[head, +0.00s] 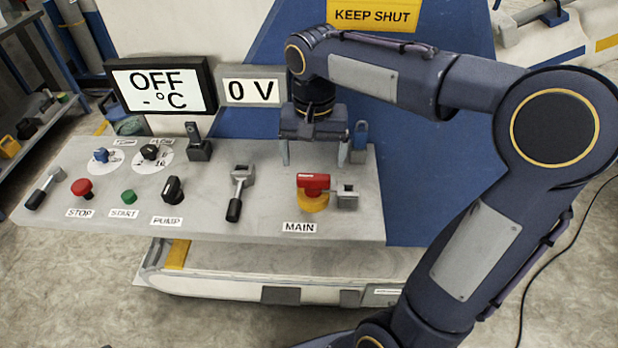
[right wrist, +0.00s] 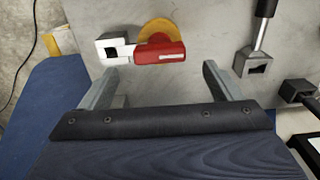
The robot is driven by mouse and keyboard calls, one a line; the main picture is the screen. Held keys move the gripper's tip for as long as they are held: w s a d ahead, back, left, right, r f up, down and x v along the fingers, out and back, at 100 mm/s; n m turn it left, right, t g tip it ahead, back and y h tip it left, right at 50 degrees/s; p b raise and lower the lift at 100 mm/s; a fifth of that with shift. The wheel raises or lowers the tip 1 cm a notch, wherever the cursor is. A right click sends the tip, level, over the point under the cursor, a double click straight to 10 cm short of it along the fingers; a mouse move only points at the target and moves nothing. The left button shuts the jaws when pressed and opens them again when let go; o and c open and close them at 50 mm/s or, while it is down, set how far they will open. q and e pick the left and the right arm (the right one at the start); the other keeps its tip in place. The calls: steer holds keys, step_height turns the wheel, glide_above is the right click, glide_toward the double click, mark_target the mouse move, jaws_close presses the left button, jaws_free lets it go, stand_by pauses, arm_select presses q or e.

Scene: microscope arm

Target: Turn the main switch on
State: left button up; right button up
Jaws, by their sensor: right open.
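The main switch (head: 314,184) is a red handle on a yellow round base, above the MAIN label (head: 299,227) on the grey panel. In the head view its handle lies sideways. A grey metal hasp-like block (head: 346,197) sits at its right. In the right wrist view the red handle (right wrist: 158,55) lies ahead of the fingertips, with the block (right wrist: 118,46) at its left. My right gripper (head: 314,158) is open and empty, pointing down just behind the switch and apart from it. It also shows in the right wrist view (right wrist: 160,82). My left gripper is not in view.
A lever (head: 239,190) stands left of the switch. The panel (head: 280,236) also has a PUMP knob (head: 172,189), a green START button (head: 129,197) and a red STOP button (head: 83,188). A blue padlock (head: 359,136) is right of my gripper. Displays read OFF (head: 160,88) and 0 V (head: 251,89).

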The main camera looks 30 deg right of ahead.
mark_target(313, 176)
step_height(313, 176, down, 6)
steer(key=shift+r, duration=0.15)
steer(key=c, duration=1.3)
steer(key=shift+c, duration=0.4)
